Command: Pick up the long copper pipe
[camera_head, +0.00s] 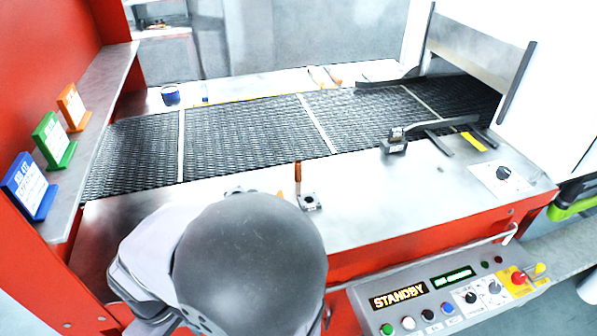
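A thin orange-brown upright piece (298,172), copper in colour, stands at the near edge of the mesh belt, beside a small metal block. Two small copper-toned pieces (321,76) lie on the ledge behind the belt. I cannot tell which of these, if any, is the long copper pipe. My gripper does not show; the rounded grey and white links of my arm fill the lower middle and hide part of the near metal deck.
The dark mesh belt (255,138) crosses the scene and looks clear. A metal clamp block (395,143) sits on the near deck (375,205). The control panel (452,290) reads STANDBY. Blue, green and orange signs stand on the left shelf (98,110). A blue round item (170,95) is behind the belt.

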